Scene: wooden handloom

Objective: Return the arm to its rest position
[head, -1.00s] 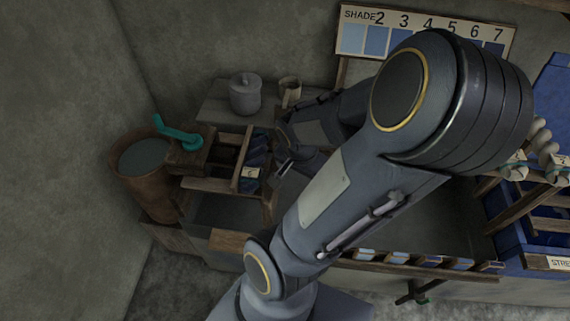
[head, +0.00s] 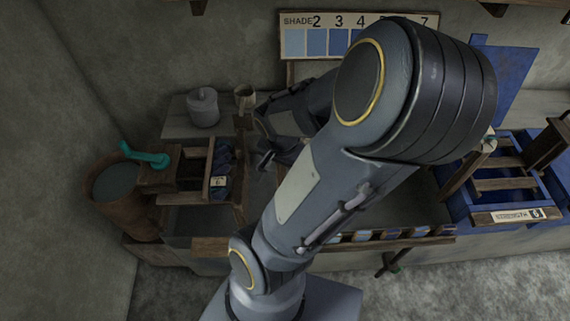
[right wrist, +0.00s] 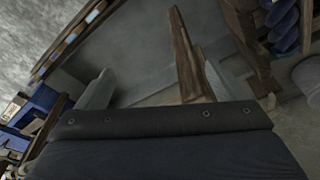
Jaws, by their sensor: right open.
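My right arm (head: 305,195) rises across the middle of the head view, bends at a large elbow and folds back down toward the bench. Its right gripper (head: 272,150) is small and partly dark there, to the right of the wooden rack (head: 198,198) and over the trough area. In the right wrist view the right gripper (right wrist: 155,88) shows two grey fingers spread wide, with nothing held between them. A wooden bar (right wrist: 185,55) shows beyond the fingers; whether it touches one cannot be told. My left gripper is not in view.
A brown bucket (head: 118,207) with a teal handle (head: 145,154) nearby stands at left. A lidded grey jar (head: 203,108) and a cup (head: 244,97) stand on the back shelf. A shade board (head: 300,42) is behind the elbow. A blue rack (head: 505,190) stands at right.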

